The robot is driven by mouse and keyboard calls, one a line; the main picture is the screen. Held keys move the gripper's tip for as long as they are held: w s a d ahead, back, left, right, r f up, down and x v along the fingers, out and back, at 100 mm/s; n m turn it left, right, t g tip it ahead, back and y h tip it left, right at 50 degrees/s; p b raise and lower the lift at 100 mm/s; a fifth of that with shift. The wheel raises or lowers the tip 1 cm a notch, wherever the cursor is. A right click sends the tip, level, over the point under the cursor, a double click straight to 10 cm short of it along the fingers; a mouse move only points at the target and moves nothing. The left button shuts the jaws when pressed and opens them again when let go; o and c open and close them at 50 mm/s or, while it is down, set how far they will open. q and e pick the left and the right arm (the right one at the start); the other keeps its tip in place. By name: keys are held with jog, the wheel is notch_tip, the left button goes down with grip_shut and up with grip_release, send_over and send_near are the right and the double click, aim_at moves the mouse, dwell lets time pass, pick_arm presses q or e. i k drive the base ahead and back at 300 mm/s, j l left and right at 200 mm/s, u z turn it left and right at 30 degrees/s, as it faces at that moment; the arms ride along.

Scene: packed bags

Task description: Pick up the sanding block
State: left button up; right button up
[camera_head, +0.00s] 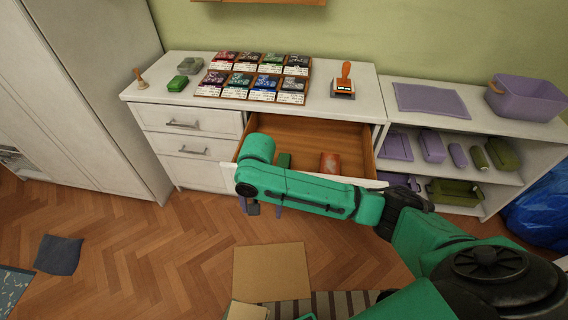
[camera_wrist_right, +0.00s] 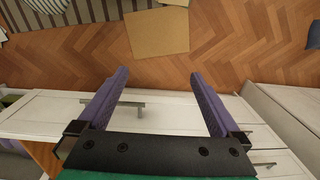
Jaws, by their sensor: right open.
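I cannot tell for sure which thing is the sanding block. A small orange-red block (camera_head: 330,163) lies in the open wooden drawer (camera_head: 300,128), with a green item (camera_head: 284,160) to its left, partly hidden by my right arm. An orange-handled tool (camera_head: 343,82) stands on the cabinet top. My right gripper (camera_head: 262,208) hangs in front of the drawer, pointing down, apart from all of these. In the right wrist view its purple fingers (camera_wrist_right: 155,85) are spread and empty, over the drawer front and floor. My left gripper is not in view.
Shelves with purple and green containers stand right. A cardboard sheet (camera_head: 272,271) lies on the floor; a blue bag (camera_head: 540,213) stands far right.

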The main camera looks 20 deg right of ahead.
aim_at(284, 161)
jog(key=i+l, duration=0.8)
